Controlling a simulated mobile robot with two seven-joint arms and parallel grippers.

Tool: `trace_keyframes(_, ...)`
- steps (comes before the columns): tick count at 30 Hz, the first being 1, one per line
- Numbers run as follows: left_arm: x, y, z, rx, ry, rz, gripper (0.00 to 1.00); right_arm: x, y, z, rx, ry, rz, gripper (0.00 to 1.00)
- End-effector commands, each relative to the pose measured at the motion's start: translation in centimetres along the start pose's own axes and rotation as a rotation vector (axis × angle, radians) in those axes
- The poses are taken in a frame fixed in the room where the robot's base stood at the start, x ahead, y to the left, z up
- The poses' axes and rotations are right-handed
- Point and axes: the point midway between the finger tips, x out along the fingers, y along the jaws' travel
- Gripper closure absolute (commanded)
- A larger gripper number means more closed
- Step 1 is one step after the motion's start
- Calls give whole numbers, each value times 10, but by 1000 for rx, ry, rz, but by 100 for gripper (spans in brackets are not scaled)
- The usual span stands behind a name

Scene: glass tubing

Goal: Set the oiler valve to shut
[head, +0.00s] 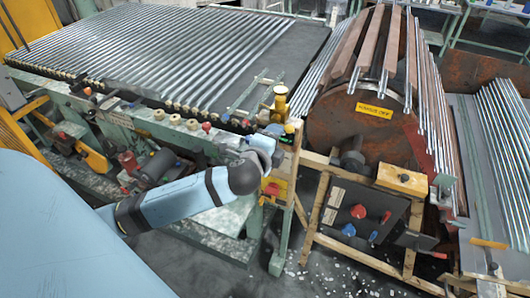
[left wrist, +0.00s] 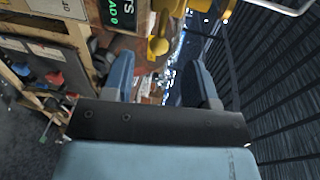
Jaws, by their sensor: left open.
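A yellow oiler (head: 280,101) stands upright on the corner post beside the tube table, with a yellow knob-like part below it. In the left wrist view the yellow fitting (left wrist: 158,45) lies ahead, between the lines of my two fingers. Which way its valve is turned is too small to tell. My left gripper (head: 278,141) is just below and in front of the oiler in the head view. It also shows in the left wrist view (left wrist: 158,75), with blue fingers spread apart and nothing between them. My right gripper is not in view.
The tube table (head: 312,40) with many glass tubes lies behind. A rusty drum (head: 345,125) stands to the right. Below it a dark control panel (head: 355,215) has red and blue knobs in a wooden frame. Loose bits litter the floor.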

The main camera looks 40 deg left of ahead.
Motion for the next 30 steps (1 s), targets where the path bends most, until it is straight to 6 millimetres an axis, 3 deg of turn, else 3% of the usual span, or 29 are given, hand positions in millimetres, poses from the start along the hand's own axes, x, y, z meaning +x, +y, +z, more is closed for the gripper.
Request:
trace_keyframes(3, -26, 2, 0, -1, 1, 0, 47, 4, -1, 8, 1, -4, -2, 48)
trace_keyframes(10, -56, 1, 0, 0, -1, 0, 47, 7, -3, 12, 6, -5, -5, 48)
trace_keyframes(30, -61, 2, 0, -5, 2, 4, 47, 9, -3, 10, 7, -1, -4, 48)
